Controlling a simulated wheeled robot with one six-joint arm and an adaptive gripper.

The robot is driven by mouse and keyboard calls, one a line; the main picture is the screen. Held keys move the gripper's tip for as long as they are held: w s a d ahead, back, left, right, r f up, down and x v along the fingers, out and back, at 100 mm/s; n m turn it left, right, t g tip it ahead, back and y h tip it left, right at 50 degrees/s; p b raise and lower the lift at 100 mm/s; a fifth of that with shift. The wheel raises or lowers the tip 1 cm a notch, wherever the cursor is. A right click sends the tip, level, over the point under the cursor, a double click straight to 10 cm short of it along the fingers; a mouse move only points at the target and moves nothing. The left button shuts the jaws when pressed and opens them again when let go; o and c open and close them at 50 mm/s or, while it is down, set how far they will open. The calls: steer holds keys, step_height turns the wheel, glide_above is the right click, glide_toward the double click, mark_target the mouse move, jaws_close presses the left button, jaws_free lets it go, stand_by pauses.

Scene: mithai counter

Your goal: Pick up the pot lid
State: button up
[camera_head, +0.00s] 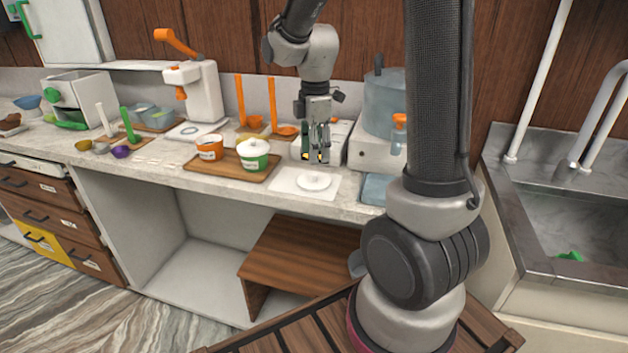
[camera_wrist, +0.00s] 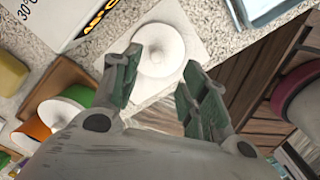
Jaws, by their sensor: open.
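A round white pot lid (camera_head: 313,182) with a small raised knob lies on a white square mat (camera_head: 290,180) near the counter's front edge. It also shows in the wrist view (camera_wrist: 160,42), with the knob near its middle. My gripper (camera_head: 319,157) is open and empty, above the counter and close to the lid. In the wrist view its green-padded fingers (camera_wrist: 161,60) are spread, with the lid showing between and beyond their tips. The gap between the fingertips and the lid is hard to judge.
A wooden tray (camera_head: 228,178) left of the mat holds an orange pot (camera_head: 209,148) and a green pot (camera_head: 253,162) with a white top. A large grey vessel (camera_head: 383,100) on a white appliance stands at right. Orange-handled ladles (camera_head: 272,103) stand behind. The sink (camera_head: 575,200) is far right.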

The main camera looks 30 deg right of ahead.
mark_target(314, 173)
steer(key=f, duration=0.6)
steer(key=shift+w+f, duration=0.15)
steer(key=shift+w, duration=0.1)
steer(key=c, duration=0.9)
